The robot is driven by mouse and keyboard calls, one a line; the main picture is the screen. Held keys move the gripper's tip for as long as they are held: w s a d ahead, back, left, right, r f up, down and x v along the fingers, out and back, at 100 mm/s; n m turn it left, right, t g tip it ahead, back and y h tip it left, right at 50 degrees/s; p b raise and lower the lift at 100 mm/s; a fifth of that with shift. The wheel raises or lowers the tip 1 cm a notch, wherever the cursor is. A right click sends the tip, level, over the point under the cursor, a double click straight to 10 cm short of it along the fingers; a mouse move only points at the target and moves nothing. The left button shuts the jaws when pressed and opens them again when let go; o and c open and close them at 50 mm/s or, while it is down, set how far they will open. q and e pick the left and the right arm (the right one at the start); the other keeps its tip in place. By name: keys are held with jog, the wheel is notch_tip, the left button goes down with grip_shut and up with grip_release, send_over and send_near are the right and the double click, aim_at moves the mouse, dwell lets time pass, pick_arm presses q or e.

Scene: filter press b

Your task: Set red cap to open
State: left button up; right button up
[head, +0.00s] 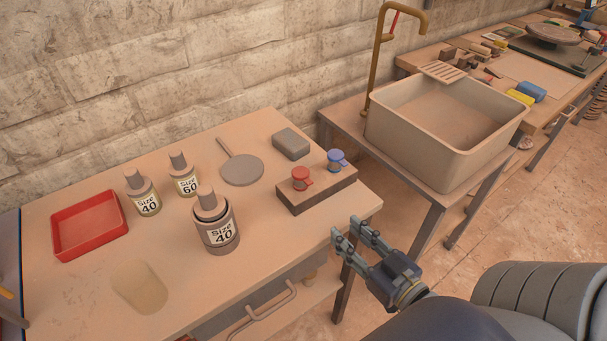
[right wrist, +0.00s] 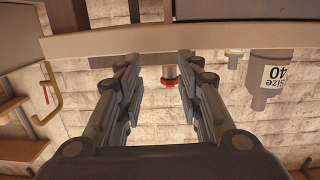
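The red cap (head: 300,178) sits on the left part of a wooden block (head: 318,192) near the table's right end. A small tab sticks out from its right side. A blue cap (head: 337,160) sits on the same block, farther back and right. My right gripper (head: 347,232) is off the table's front right edge, apart from the block. Its fingers are spread and empty. In the right wrist view, which is upside down, the red cap (right wrist: 169,82) shows between the spread fingers, some distance beyond them. My left gripper is not in view.
On the table (head: 200,290) stand several "Size" bottles (head: 216,222), a red tray (head: 88,225), a round paddle (head: 241,170) and a grey block (head: 291,144). A sink (head: 440,150) with a brass tap (head: 379,50) stands to the right. Space in front of the wooden block is clear.

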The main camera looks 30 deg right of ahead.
jog(key=t, duration=0.1)
send_near(311, 184)
jog(key=s, duration=0.2)
jog(key=w+p, duration=0.2)
jog(key=w, duration=0.7)
jog(key=shift+w, duration=0.1)
jog(key=shift+w+a, duration=0.15)
jog(key=shift+w, duration=0.7)
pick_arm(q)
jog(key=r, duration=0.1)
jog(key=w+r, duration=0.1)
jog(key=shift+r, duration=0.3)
pick_arm(e)
jog(key=shift+w+f+y, duration=0.1)
jog(key=shift+y, duration=0.3)
jog(key=shift+c, duration=0.3)
pick_arm(q)
jog(key=shift+p, duration=0.3)
pick_arm(e)
grip_shut()
